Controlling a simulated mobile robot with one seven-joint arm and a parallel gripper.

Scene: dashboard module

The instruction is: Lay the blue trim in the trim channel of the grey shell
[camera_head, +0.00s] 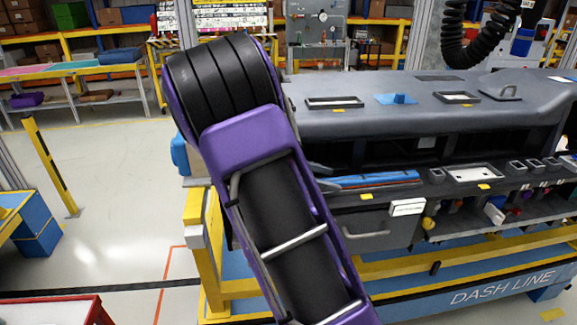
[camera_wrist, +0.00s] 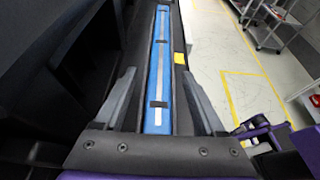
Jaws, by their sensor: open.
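The grey shell (camera_head: 420,120) stands on the line table at the right of the head view. The blue trim (camera_head: 378,179) is a long bar along the shell's front ledge; in the wrist view the trim (camera_wrist: 163,52) has a pale centre stripe and two dark patches. It appears to lie lengthwise within the dark-edged trim channel (camera_wrist: 177,45); whether it is fully seated I cannot tell. My gripper (camera_wrist: 158,76) is open, one finger on each side of the trim, holding nothing.
The shell's top carries frames and a blue piece (camera_head: 397,99). A dark opening (camera_wrist: 85,60) lies left of the channel; clear floor (camera_wrist: 225,45) shows at right.

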